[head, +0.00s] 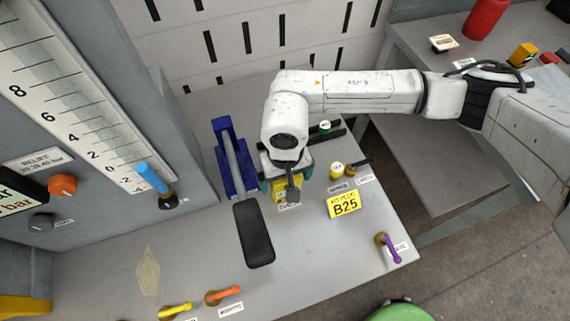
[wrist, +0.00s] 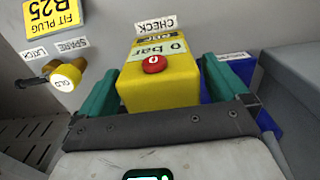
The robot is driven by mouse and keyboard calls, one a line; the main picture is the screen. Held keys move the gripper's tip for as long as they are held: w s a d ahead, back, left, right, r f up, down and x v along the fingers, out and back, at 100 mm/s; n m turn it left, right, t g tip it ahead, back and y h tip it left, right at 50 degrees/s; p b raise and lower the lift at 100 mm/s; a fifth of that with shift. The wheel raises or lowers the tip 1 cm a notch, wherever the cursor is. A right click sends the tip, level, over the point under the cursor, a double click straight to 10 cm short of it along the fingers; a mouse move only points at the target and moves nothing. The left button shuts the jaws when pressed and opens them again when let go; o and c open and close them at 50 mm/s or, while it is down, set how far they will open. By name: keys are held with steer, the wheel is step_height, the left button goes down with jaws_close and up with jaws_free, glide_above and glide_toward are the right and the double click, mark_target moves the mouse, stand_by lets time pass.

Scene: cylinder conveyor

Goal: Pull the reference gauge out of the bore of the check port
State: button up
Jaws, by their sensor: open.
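The reference gauge is a yellow box (wrist: 170,92) with a "0 bar" display and a red button, in the middle of the wrist view. In the head view only part of the yellow gauge (head: 279,189) shows under my wrist. The "CHECK" label (wrist: 155,25) is beyond it; the bore of the check port is hidden by the gauge and gripper. My gripper (wrist: 160,86) is open, its teal fingers on either side of the gauge body. I cannot tell whether either finger touches it. In the head view my gripper (head: 286,178) points down at the bench panel.
A blue bracket (head: 226,160) and a black-padded lever (head: 254,232) stand close left of my gripper. A yellow-capped plug (head: 337,170) and yellow B25 sign (head: 344,204) are to the right. Orange (head: 223,295) and purple (head: 390,248) handles sit near the panel edges.

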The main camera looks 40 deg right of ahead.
steer(key=shift+f, duration=1.25)
steer(key=c, duration=1.4)
